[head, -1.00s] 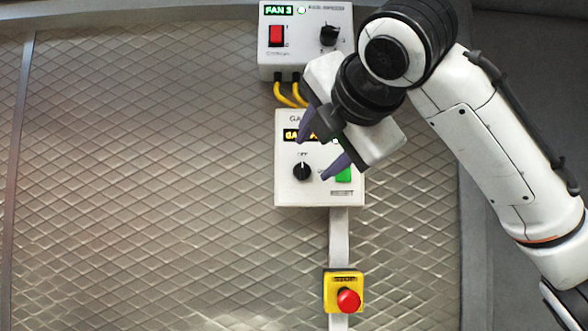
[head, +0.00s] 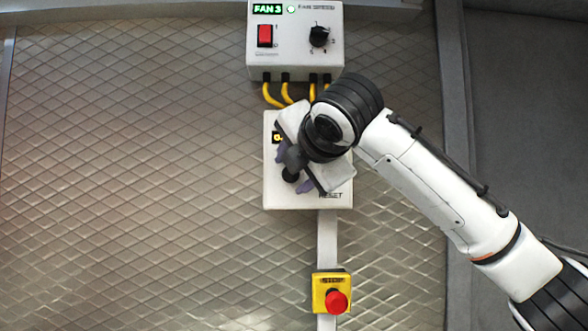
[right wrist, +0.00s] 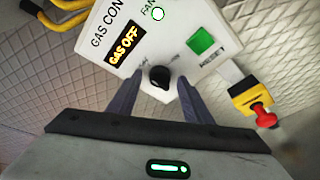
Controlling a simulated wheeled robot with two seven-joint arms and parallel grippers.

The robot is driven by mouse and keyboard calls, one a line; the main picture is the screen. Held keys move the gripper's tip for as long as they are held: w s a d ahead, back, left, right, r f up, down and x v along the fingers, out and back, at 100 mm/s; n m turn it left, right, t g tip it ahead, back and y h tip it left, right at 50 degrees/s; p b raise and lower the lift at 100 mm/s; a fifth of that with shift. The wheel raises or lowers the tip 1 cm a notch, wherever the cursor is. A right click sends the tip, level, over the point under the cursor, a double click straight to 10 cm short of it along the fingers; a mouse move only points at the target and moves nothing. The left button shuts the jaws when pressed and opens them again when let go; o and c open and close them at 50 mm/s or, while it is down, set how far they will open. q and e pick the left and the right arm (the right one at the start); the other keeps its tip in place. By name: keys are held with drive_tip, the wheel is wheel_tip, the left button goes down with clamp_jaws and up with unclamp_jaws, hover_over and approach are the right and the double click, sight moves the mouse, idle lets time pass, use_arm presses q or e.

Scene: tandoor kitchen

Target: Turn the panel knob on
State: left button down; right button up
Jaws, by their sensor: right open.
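The white gas control panel (head: 276,196) is mounted on the quilted metal wall, and it also shows in the right wrist view (right wrist: 178,44). Its display (right wrist: 123,46) reads GAS OFF. The black panel knob (right wrist: 158,78) is on its face; in the head view the knob (head: 290,175) is partly hidden by my gripper. My right gripper (head: 292,171) is open, with one purple finger on each side of the knob. In the right wrist view the open fingers (right wrist: 157,88) flank the knob; I cannot tell whether they touch it. My left gripper is not in view.
A green reset button (right wrist: 201,40) is beside the knob. A yellow stop box (head: 319,301) with a red button (head: 336,302) sits below the panel. The FAN 3 box (head: 290,55) is above, joined by yellow cables (head: 268,95). The wall to the left is clear.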

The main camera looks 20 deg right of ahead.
drive_tip(key=shift+c, duration=0.2)
drive_tip(key=c, duration=1)
drive_tip(key=shift+o, duration=0.2)
